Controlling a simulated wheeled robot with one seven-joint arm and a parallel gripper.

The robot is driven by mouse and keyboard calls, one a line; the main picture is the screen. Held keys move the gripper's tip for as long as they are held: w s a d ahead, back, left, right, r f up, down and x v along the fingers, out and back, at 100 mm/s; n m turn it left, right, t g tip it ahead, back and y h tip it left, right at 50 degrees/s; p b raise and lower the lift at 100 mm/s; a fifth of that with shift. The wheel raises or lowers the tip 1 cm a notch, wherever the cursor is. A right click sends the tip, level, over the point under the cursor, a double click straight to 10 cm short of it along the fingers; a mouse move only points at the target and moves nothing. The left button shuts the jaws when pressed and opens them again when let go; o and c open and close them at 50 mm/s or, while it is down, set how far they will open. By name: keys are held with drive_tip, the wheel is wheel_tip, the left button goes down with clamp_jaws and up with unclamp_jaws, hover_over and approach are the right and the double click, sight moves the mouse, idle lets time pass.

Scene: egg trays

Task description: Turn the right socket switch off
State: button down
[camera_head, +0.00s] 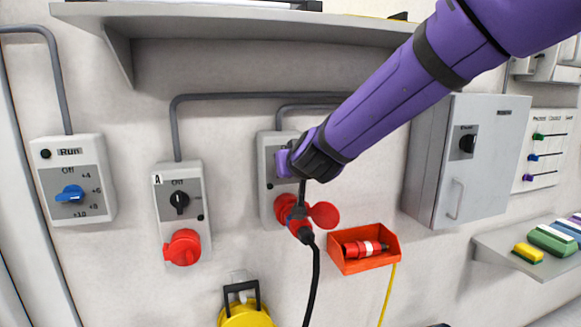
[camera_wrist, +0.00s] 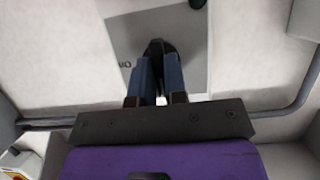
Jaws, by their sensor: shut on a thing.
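The right socket box (camera_head: 268,190) is a grey wall unit in the middle of the head view, with a red socket (camera_head: 283,207) low on it. A red plug with a black cable (camera_head: 315,270) is in that socket, and its round red lid (camera_head: 324,214) stands open. My gripper (camera_head: 284,163) is at the upper panel and hides the switch in the head view. In the wrist view, two blue-grey fingers (camera_wrist: 153,82) are shut on the black switch knob (camera_wrist: 156,50). The label beside it is only partly readable, so I cannot tell the knob's setting.
The left socket box, marked A (camera_head: 158,180), has a black knob and closed red lid. A Run dial box (camera_head: 99,175) is further left. A grey cabinet (camera_head: 425,170) is to the right. A red tray (camera_head: 338,262) holds a plug below. A shelf (camera_head: 250,22) runs above.

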idle(0.4)
drive_tip(key=c, duration=1.2)
unclamp_jaws()
drive_tip(key=shift+o, duration=0.2)
drive_tip(key=v, duration=1.1)
drive_tip(key=shift+f, duration=0.1)
drive_tip(key=s+d+f+m+g+h, duration=0.1)
drive_tip(key=s+d+f+g, duration=0.1)
drive_tip(key=s+d, duration=1)
drive_tip(key=s+d+f+m+g+h, duration=0.2)
drive_tip(key=s+d+g, duration=0.3)
drive_tip(key=s+d, duration=0.7)
drive_tip(key=shift+s+d+g+h, duration=0.3)
drive_tip(key=shift+s+d, duration=0.05)
drive_tip(key=shift+d, duration=0.85)
